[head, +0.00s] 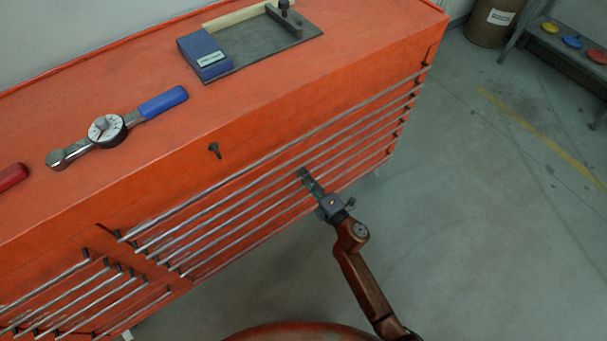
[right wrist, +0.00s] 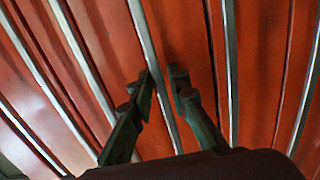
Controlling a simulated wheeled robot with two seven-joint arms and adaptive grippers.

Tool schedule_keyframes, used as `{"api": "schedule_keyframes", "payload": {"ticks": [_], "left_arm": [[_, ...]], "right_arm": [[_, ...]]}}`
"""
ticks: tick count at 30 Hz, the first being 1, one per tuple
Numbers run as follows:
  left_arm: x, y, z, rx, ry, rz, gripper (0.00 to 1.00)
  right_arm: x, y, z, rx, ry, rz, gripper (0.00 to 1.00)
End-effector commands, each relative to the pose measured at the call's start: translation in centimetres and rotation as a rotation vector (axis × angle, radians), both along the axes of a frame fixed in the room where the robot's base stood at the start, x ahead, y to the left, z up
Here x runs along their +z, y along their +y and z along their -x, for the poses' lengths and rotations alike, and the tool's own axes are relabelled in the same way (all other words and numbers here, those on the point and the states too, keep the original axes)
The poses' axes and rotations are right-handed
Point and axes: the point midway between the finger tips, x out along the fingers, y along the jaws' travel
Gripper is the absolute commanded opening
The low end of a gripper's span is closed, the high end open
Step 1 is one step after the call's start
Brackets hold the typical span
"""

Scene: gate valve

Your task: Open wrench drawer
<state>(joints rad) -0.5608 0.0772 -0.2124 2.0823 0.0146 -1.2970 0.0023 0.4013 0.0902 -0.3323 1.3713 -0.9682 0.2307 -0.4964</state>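The orange tool cabinet (head: 120,195) has long metal drawer handles on its front, in a wide right column and a narrower left column. No label tells which is the wrench drawer. My right gripper (head: 303,173) is at the wide column's handles, around the middle of their length. In the right wrist view my right gripper (right wrist: 163,82) has its two fingers apart. One handle bar (right wrist: 150,50) runs through the gap between them. I cannot tell whether the fingers touch it. The drawer fronts look flush. My left gripper is not in view.
On the cabinet top lie a blue-handled torque wrench (head: 106,129), a red handle (head: 12,177) at the left edge and a grey plate with a blue block (head: 204,54). A key (head: 214,149) sits in the front. A brown barrel (head: 492,20) stands far right. The floor (head: 480,220) in front is clear.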

Motion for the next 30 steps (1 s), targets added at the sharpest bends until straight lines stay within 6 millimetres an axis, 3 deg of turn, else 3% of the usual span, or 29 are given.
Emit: {"api": "schedule_keyframes", "payload": {"ticks": [10,17,30], "left_arm": [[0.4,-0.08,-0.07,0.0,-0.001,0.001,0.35],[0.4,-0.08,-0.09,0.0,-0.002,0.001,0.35],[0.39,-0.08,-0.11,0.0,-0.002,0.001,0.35]], "right_arm": [[0.02,0.22,-0.31,-0.001,0.0,0.0,0.15],[0.0,0.18,-0.3,-0.001,0.001,-0.001,0.0],[-0.04,0.16,-0.29,-0.001,0.001,0.0,0.0]]}}
